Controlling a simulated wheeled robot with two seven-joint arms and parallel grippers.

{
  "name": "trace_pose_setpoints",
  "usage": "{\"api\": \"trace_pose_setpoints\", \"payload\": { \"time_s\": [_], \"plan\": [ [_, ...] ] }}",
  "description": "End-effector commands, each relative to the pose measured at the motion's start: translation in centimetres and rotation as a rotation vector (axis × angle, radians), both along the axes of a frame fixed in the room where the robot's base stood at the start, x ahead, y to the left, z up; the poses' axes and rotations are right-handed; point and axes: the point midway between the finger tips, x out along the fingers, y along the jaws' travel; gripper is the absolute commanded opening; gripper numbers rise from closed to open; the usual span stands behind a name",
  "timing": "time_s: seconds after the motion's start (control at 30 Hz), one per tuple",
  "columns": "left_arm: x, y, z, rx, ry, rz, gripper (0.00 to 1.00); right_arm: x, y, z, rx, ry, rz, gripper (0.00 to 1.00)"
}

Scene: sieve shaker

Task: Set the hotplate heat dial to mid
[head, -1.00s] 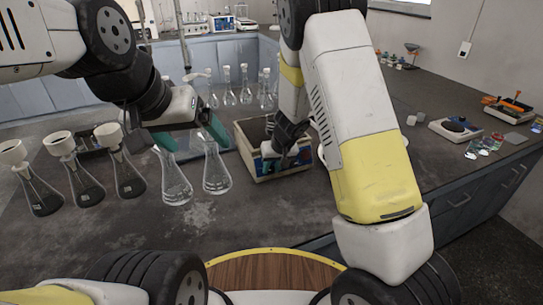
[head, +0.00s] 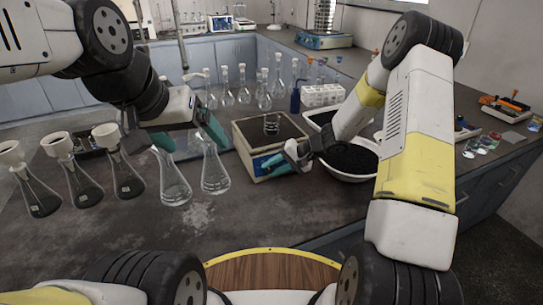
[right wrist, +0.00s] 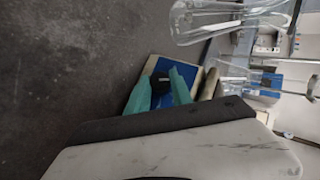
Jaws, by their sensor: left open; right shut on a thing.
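The hotplate (head: 243,138) is a cream box with a dark top and a blue front panel, standing mid-table in the head view. A small glass vessel (head: 271,125) stands on its top. The black heat dial (right wrist: 160,80) shows on the blue panel in the right wrist view, between the teal fingers. My right gripper (head: 268,164) is at the hotplate's front, its fingers shut on the dial; it also shows in the right wrist view (right wrist: 159,91). The dial's marks cannot be read.
Two clear conical flasks (head: 214,174) stand left of the hotplate. Several dark-filled flasks with white funnels (head: 127,178) stand further left. A white basin of black grains (head: 350,162) lies to the right, partly behind my right arm. Volumetric flasks (head: 244,91) stand behind. The front tabletop is clear.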

Motion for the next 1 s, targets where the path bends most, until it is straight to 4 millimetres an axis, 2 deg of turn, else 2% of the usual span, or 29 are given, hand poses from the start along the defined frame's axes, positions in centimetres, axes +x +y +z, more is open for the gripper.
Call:
{"api": "trace_pose_setpoints", "payload": {
  "time_s": [0.6,1.0],
  "plan": [
    [0.00,0.00,0.00,0.000,0.000,0.000,0.89,-0.20,-0.42,-0.79,0.488,0.205,-0.214,0.00],
    [0.00,0.00,0.00,0.000,0.000,0.000,0.89,-0.34,-0.40,-1.03,0.678,0.285,-0.296,0.00]
  ]
}}
